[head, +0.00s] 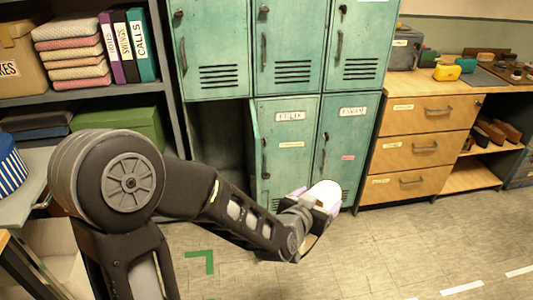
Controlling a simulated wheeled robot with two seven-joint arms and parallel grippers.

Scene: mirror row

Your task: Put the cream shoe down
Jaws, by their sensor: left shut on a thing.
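My left gripper (312,212) is at the end of my left arm, in the middle of the head view, low in front of the green lockers. It is shut on the cream shoe (326,192), which shows as a pale, rounded shape with a lilac tint at the gripper's far end. The gripper and wrist hide part of the shoe. The shoe appears held above the floor, but the gap is hard to judge. My right gripper is not in view.
Green lockers (291,45) stand behind; one lower door (256,150) is ajar beside a dark opening. A wooden drawer unit (418,148) stands right, a loaded shelf (85,97) left. A green corner mark (206,256) lies on the floor.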

